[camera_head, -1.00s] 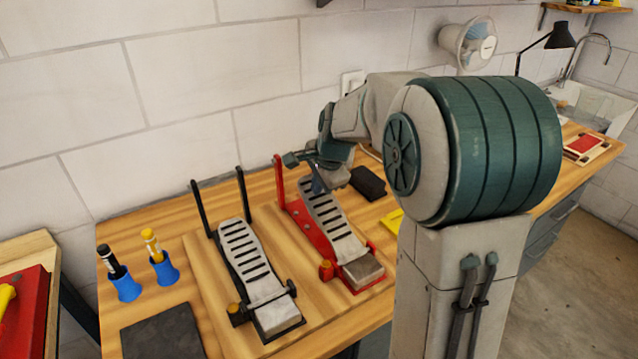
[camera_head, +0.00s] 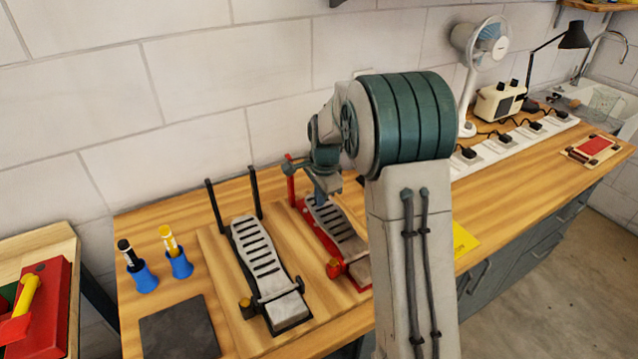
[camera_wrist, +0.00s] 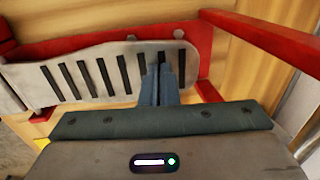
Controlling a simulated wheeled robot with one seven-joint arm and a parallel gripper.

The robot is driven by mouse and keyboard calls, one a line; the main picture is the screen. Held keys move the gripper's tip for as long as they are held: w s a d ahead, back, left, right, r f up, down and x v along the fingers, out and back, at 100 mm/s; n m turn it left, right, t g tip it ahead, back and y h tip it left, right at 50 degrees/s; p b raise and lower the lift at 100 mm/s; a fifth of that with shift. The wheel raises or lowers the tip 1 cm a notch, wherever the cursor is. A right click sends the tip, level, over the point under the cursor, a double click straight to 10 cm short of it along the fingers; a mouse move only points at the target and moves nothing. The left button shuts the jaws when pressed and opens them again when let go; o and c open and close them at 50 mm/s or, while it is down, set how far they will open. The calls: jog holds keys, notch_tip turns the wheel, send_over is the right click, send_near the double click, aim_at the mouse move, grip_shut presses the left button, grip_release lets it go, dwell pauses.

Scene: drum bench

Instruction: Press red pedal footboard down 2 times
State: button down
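The red pedal has a red frame and a grey slotted footboard (camera_head: 336,222), and it stands on the wooden bench to the right of a similar black pedal. My gripper (camera_head: 319,196) is over the upper end of the red pedal's footboard, pointing down. In the wrist view the footboard (camera_wrist: 88,80) lies across the upper left, with a red frame on its far side and red posts at right. My gripper's fingers (camera_wrist: 159,84) are together, with nothing between them, at the slots near the footboard's right end. I cannot tell whether they touch it. My arm hides the pedal's lower right part.
The black pedal (camera_head: 258,258) stands close on the left. Two blue holders (camera_head: 145,279) with black and yellow handles and a dark pad (camera_head: 178,332) are further left. A yellow sheet (camera_head: 464,240) and a white power strip (camera_head: 518,143) lie right of my arm.

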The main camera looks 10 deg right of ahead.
jog(key=shift+s+d+f, duration=0.15)
jog(key=shift+f, duration=0.3)
jog(key=shift+d, duration=0.1)
notch_tip(320, 180, up, 15)
jog(key=p, duration=0.1)
jog(key=shift+s, duration=0.35)
jog(key=shift+f, duration=0.1)
dwell(0.4)
jog(key=s+d+r+t+b, duration=0.2)
jog(key=s+r+b, duration=0.2)
jog(key=s+b, duration=0.3)
jog(key=shift+d+r+t+y+b, duration=0.3)
jog(key=shift+t+y+b, duration=0.1)
jog(key=shift+b, duration=0.45)
